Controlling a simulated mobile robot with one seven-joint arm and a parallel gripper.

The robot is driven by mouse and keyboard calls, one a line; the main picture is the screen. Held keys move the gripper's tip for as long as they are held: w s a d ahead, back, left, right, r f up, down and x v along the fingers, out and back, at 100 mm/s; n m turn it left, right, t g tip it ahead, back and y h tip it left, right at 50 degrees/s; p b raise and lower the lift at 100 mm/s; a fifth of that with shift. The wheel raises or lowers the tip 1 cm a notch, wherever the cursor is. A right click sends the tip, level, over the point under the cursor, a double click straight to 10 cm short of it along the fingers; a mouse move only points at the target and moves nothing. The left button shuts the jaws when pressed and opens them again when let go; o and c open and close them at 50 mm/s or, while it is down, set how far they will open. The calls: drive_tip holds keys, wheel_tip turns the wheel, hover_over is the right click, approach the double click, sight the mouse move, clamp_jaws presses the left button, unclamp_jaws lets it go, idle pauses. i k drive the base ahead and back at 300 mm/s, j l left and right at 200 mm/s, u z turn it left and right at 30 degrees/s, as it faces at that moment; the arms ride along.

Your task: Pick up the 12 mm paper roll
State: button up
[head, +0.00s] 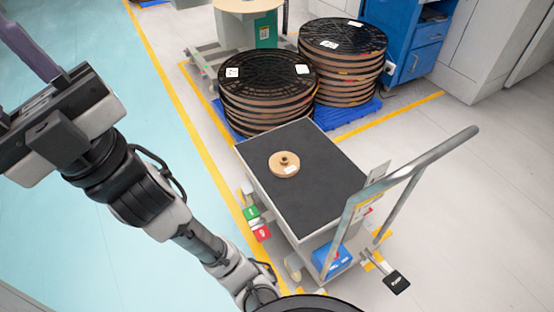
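A small round tan paper roll (284,164) lies flat on the dark top of a grey cart (320,180). My gripper (22,45) is at the upper left of the head view, raised and well to the left of the cart, far from the roll. Its end is partly cut off by the frame edge, and its fingers do not show clearly enough to tell their opening.
The cart's tall push handle (415,165) rises at its right end. Stacks of black-topped discs (265,85) stand on blue pallets behind the cart. A blue cabinet (410,40) is at the back right. The rest of the cart top is clear.

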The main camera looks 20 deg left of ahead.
sight(282, 164)
drive_tip(key=i+j, duration=0.1)
drive_tip(key=j, duration=0.25)
drive_tip(key=i+j+z, duration=0.1)
drive_tip(key=j, duration=0.25)
drive_tip(key=i+j, duration=0.1)
drive_tip(key=j, duration=0.25)
drive_tip(key=i+j+z, duration=0.2)
drive_tip(key=i+j, duration=0.55)
drive_tip(key=i, duration=0.15)
